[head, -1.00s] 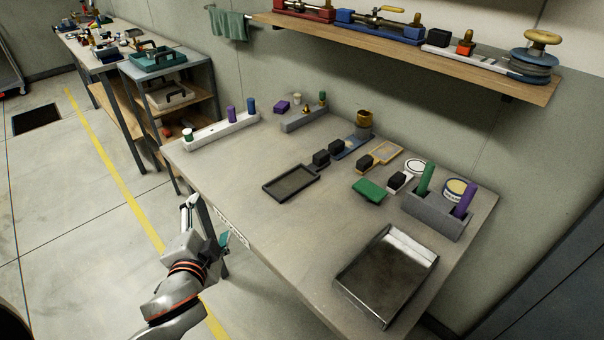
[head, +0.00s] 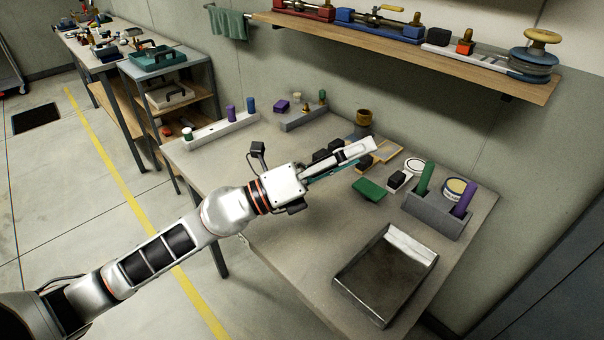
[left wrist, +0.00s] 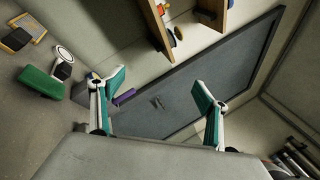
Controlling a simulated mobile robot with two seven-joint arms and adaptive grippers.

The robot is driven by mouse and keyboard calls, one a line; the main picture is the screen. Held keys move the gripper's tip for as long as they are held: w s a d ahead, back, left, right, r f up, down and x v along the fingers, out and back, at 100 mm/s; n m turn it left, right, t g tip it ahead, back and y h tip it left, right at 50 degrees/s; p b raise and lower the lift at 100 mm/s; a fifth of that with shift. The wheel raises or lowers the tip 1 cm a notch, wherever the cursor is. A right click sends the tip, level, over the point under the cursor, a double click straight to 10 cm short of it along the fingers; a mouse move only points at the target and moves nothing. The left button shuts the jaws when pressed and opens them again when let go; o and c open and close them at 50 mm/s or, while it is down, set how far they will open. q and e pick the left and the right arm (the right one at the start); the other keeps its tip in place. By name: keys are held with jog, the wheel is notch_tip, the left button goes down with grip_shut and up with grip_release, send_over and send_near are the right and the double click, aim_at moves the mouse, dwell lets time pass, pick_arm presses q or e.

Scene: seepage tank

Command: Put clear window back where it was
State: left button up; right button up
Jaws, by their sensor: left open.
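My left gripper (head: 358,156) reaches in from the left over the middle of the bench. In the left wrist view its two teal-padded fingers (left wrist: 158,95) are spread, with nothing between them. An orange-framed plate (head: 391,151) with a black grip lies just beyond the fingertips and also shows in the left wrist view (left wrist: 32,24). A white ring plate (head: 415,165) with a black grip lies to its right. I cannot tell for sure which piece is the clear window. The arm hides the dark flat tray and most of the blue plate. My right gripper is not in view.
A green block (head: 369,189) lies close to the gripper. A grey holder (head: 433,218) with green and purple cylinders stands at the right. An open metal tray (head: 385,278) is at the front right. A wooden shelf (head: 420,55) with fittings hangs above the back.

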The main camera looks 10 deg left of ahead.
pick_arm(q)
jog(key=w+a+f+m+g+y, duration=0.2)
jog(key=w+f+m+y, duration=0.1)
jog(key=f, duration=0.3)
jog(key=w+a+f+m+g+y, duration=0.2)
jog(key=w+f+m+g+y, duration=0.1)
jog(key=f, duration=0.3)
jog(key=w+a+f+y, duration=0.1)
jog(key=w+a+y, duration=0.1)
jog(key=a, duration=0.2)
jog(key=w+a+f+y, duration=0.1)
jog(key=w+a+y, duration=0.1)
jog(key=a, duration=0.2)
jog(key=w+a+f+t+y, duration=0.1)
jog(key=w+a+y, duration=0.1)
jog(key=a, duration=0.3)
jog(key=shift+f+n, duration=0.15)
jog(key=shift+n, duration=0.25)
jog(key=shift+w+d+f, duration=0.1)
jog(key=shift+w+f, duration=0.7)
jog(key=shift+w, duration=0.05)
jog(key=shift+a+x, duration=0.2)
jog(key=shift+x, duration=2.55)
jog(key=shift+w, duration=0.15)
jog(key=shift+c, duration=0.4)
jog(key=c, duration=1.3)
jog(key=shift+c, duration=0.2)
